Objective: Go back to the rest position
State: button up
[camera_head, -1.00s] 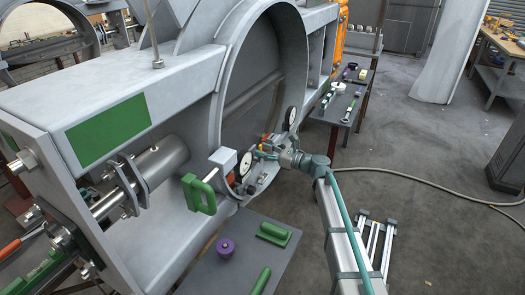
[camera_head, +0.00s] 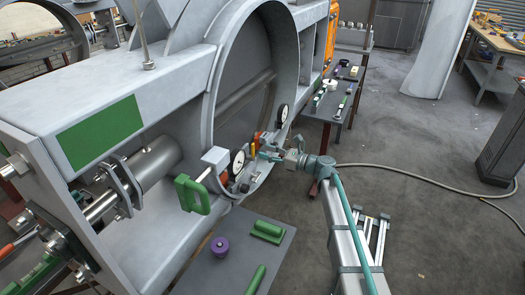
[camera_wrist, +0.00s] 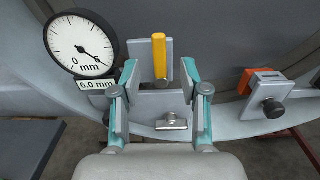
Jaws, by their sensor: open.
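My gripper (camera_wrist: 160,108) is open and empty in the wrist view, its teal fingers apart on either side of a small grey clamp block (camera_wrist: 158,103). A yellow upright piece (camera_wrist: 159,58) stands on that block between the fingertips. I cannot tell whether the fingers touch the block. In the head view my gripper (camera_head: 268,153) is at the lower inside edge of the large grey ring (camera_head: 214,90), and its fingertips are small there.
A dial gauge (camera_wrist: 81,45) labelled 6.0 mm stands left of my gripper; an orange block (camera_wrist: 262,82) is on the right. A green handle (camera_head: 192,194) projects nearby. The dark front table (camera_head: 205,270) holds a purple knob (camera_head: 220,247) and green pieces.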

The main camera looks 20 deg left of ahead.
jog(key=shift+s+d, duration=0.1)
jog(key=shift+d, duration=0.65)
jog(key=s+d+f+n+g+h, duration=0.1)
jog(key=s+d+f+n+h, duration=0.2)
jog(key=s+d+f, duration=0.7)
jog(key=s+d+f+n+g+h, duration=0.1)
jog(key=s+d+f+n+h, duration=0.4)
jog(key=f, duration=1)
jog(key=s+d+f+g+h, duration=0.1)
jog(key=s+d+f+h, duration=0.1)
jog(key=s+d+f, duration=0.65)
jog(key=s+d+f+n+g+h, duration=0.1)
jog(key=s+d+f+n+h, duration=0.1)
jog(key=s+d, duration=0.4)
jog(key=s+d+f+n+g+h, duration=0.2)
jog(key=s+d+f+n, duration=0.3)
jog(key=s, duration=1)
jog(key=s+d+f+n+g+h, duration=0.2)
jog(key=s+d+f+n+h, duration=0.2)
jog(key=s, duration=0.7)
jog(key=d+f, duration=0.2)
jog(key=d, duration=0.2)
jog(key=shift+d, duration=0.2)
jog(key=shift+s, duration=0.1)
